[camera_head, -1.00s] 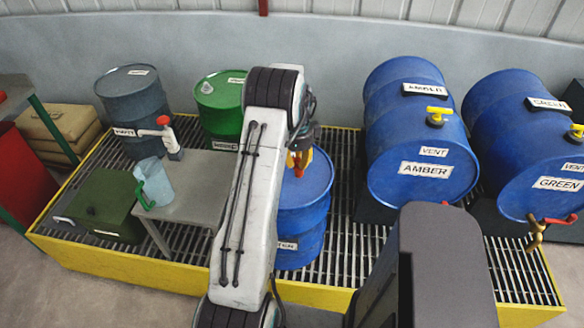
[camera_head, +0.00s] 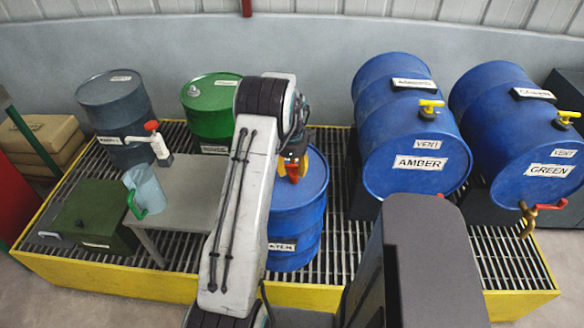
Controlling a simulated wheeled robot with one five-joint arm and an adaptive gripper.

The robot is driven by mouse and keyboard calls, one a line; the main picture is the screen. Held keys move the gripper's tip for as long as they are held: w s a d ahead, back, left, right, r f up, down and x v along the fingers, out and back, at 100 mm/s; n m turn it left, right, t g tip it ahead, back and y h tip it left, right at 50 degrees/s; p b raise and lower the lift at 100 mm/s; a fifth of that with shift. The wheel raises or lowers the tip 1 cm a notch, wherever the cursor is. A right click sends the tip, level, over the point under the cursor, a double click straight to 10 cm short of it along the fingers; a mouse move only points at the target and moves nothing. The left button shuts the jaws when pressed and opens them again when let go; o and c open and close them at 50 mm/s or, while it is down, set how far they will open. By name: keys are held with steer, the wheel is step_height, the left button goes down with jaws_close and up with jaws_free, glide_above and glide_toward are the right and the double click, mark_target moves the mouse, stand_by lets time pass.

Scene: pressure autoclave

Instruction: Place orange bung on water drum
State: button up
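The water drum (camera_head: 297,225) is the upright blue drum in the middle, its label partly hidden by my arm. My gripper (camera_head: 293,172) is over the drum's top, mostly hidden behind my arm. The orange bung (camera_head: 293,169) shows at the gripper's fingertips and appears held between them. I cannot tell whether the bung touches the drum top, and the drum's opening is hidden.
Blue drums marked amber (camera_head: 405,135) and green (camera_head: 520,140) lie to the right with yellow taps. Grey (camera_head: 117,115) and green upright drums (camera_head: 211,115) stand behind left. A small table (camera_head: 190,190) with a jug (camera_head: 147,188) stands left on the yellow-edged grating (camera_head: 180,285).

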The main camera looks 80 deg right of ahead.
mark_target(292, 175)
steer(key=shift+r, duration=0.1)
step_height(292, 175, up, 12)
steer(key=b, duration=0.5)
steer(key=w+a+r+n, duration=0.3)
steer(key=w+a+n, duration=0.1)
steer(key=w, duration=0.4)
steer(key=w+a+r+n, duration=0.2)
steer(key=w+a+n, duration=0.1)
steer(key=w+a, duration=0.3)
steer(key=w+a+r+n+t, duration=0.1)
steer(key=w+a+r+n, duration=0.2)
steer(key=w+a+n, duration=0.75)
steer(key=w+a+r+n+t, duration=0.1)
steer(key=a+n, duration=0.2)
steer(key=a, duration=0.6)
steer(key=w+a+n, duration=0.2)
steer(key=a+n, duration=0.1)
steer(key=a, duration=0.5)
steer(key=s+a+f+n, duration=0.2)
steer(key=s+a+n, duration=0.2)
steer(key=a+n, duration=0.2)
steer(key=s+a+f+n+t, duration=0.1)
steer(key=s+a+n, duration=0.3)
steer(key=a, duration=0.4)
steer(key=shift+a+f+n+t+y, duration=0.3)
steer(key=shift+f+n+y, duration=0.15)
steer(key=shift+n, duration=0.4)
